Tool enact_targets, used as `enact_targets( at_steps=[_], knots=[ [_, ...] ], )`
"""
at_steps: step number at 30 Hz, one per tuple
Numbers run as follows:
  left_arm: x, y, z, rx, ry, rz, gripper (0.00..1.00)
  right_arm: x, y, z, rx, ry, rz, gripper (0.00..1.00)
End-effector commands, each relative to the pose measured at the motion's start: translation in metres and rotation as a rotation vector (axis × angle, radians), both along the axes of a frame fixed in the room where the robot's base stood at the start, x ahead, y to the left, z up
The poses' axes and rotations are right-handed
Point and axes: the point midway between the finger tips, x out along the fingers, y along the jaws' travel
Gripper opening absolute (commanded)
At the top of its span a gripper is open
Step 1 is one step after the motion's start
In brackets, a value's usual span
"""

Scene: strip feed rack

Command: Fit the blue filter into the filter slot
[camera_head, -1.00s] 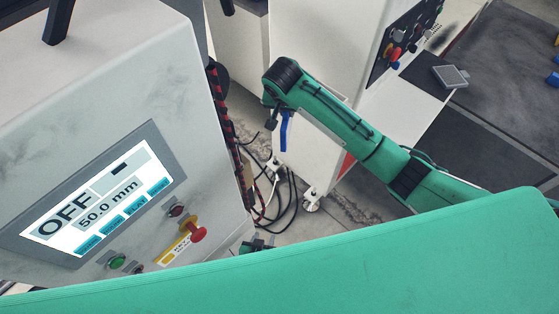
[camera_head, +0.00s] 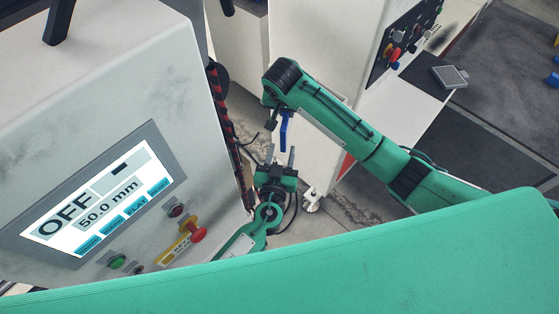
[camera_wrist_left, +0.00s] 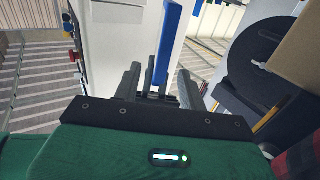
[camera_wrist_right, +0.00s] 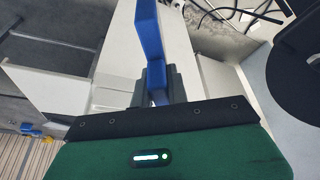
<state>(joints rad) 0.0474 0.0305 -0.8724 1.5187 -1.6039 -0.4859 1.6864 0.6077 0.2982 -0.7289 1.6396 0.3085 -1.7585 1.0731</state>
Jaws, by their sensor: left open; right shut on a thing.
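The blue filter (camera_head: 284,130) hangs in mid-air between the two machines in the head view, below the end of my right arm. In the right wrist view the blue filter (camera_wrist_right: 150,35) rises from between the fingers of my right gripper (camera_wrist_right: 157,80), which is shut on it. My left gripper (camera_head: 282,157) is open, just below the filter, fingers pointing up. In the left wrist view the blue filter (camera_wrist_left: 170,42) appears between the spread fingers of my left gripper (camera_wrist_left: 158,75); I cannot tell whether they touch it. I cannot make out the filter slot.
A grey machine with an OFF screen (camera_head: 90,205) and a red stop button (camera_head: 198,234) stands at left. A white cabinet (camera_head: 310,50) stands behind my right arm. Cables (camera_head: 243,137) run in the narrow gap. A black disc (camera_wrist_left: 258,55) is right of my left gripper.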

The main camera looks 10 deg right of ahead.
Motion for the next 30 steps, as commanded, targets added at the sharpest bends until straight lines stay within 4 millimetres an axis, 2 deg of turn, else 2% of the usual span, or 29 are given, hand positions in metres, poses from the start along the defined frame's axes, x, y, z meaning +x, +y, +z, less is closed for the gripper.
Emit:
enact_targets(
  at_steps=[6,13,18,27,30],
  knots=[
    [0.042,-0.017,0.001,0.001,0.000,0.001,0.42,0.000,0.000,0.000,0.000,0.000,0.000,0.00],
    [0.073,-0.030,0.000,0.000,0.000,0.000,0.42,0.000,0.000,0.000,0.000,0.000,0.000,0.00],
    [0.084,-0.034,0.000,0.001,0.002,0.001,0.42,0.000,0.000,0.000,0.000,0.000,0.000,0.00],
    [0.085,-0.034,-0.001,0.000,0.002,0.001,0.42,0.000,0.000,0.000,0.000,0.000,0.000,0.00],
    [0.085,-0.034,-0.001,0.000,0.002,0.001,0.24,0.000,0.000,0.000,0.000,0.000,0.000,0.00]
  ],
)
